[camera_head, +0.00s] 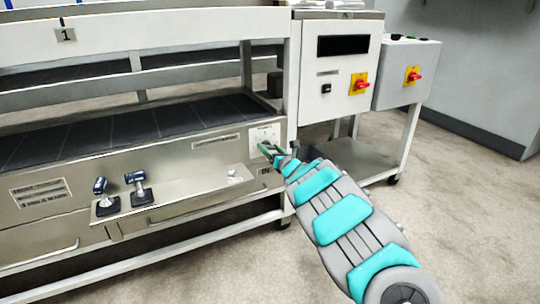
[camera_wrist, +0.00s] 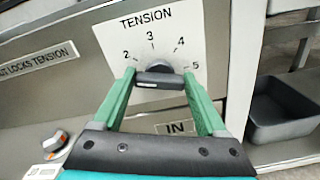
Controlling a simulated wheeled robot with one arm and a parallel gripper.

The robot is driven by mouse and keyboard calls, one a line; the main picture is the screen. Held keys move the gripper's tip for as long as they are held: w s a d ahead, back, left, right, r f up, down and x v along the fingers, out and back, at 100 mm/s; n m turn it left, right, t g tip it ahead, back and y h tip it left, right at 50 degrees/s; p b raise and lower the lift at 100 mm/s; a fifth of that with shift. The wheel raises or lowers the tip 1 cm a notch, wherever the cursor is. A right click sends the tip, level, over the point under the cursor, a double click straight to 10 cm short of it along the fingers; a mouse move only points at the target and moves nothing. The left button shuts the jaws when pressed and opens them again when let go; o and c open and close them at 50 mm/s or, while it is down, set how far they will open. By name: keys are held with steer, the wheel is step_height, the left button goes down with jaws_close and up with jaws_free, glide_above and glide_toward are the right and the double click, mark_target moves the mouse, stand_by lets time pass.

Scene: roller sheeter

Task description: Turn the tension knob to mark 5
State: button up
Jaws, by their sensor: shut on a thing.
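The tension knob (camera_wrist: 160,68) is a dark round knob with a bar-shaped grip on a white TENSION plate (camera_wrist: 150,28), which also shows in the head view (camera_head: 264,133). Marks 2, 3, 4 and 5 are readable around it; mark 1 is not visible. My gripper (camera_wrist: 160,82) is shut on the knob, its green fingers at the two ends of the bar. The bar lies nearly level across the picture. Which mark the knob points to I cannot tell. In the head view my gripper (camera_head: 268,151) is at the plate's lower edge and hides the knob.
A grey bin (camera_wrist: 287,105) is at the right. Two dark-handled levers (camera_head: 135,190) stand on the panel's left. Red-and-yellow switches (camera_head: 358,84) are on the cabinets. Floor at right is clear.

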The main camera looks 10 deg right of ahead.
steer(key=m+b, duration=0.2)
steer(key=m, duration=0.2)
steer(key=shift+f+m, duration=0.15)
steer(key=shift+m, duration=0.25)
steer(key=m, duration=0.4)
steer(key=shift+d+m, duration=0.1)
steer(key=shift+m, duration=0.2)
steer(key=m+p, duration=0.1)
steer(key=m, duration=0.3)
steer(key=shift+m+p, duration=0.3)
steer(key=m+p, duration=0.2)
steer(key=m, duration=0.2)
steer(key=m+p, duration=0.3)
steer(key=m, duration=0.1)
steer(key=shift+f, duration=0.15)
steer(key=m+p, duration=0.2)
steer(key=m, duration=0.1)
steer(key=shift+m, duration=0.3)
steer(key=m+p, duration=0.2)
steer(key=m, duration=0.1)
steer(key=m+p, duration=0.2)
steer(key=m, duration=0.1)
steer(key=shift+f+m, duration=0.2)
steer(key=shift+m, duration=0.1)
steer(key=shift+p, duration=0.3)
